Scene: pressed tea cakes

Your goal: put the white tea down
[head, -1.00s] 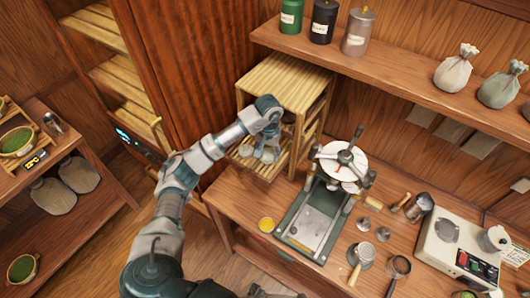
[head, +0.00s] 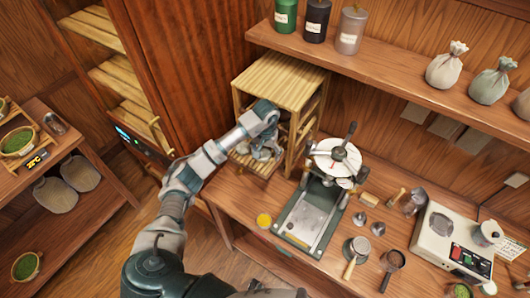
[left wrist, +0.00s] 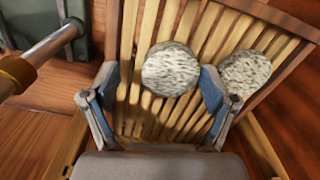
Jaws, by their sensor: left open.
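A round, pale, speckled tea cake (left wrist: 170,68) lies flat on the slatted bamboo shelf (left wrist: 150,28) in the left wrist view. A second similar cake (left wrist: 245,73) lies to its right. My left gripper (left wrist: 160,80) is open, its blue-grey fingers on either side of the first cake, with gaps visible. I cannot tell which cake is the white tea by a label. In the head view, my left gripper (head: 263,148) reaches into the lower level of the bamboo rack (head: 280,78) and largely hides the cakes. My right gripper is not in view.
A press (head: 312,215) stands right of the rack on the wooden counter, with small tools and a scale-like device (head: 452,245) further right. A shelf with canisters (head: 317,20) and pouches (head: 446,65) hangs above.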

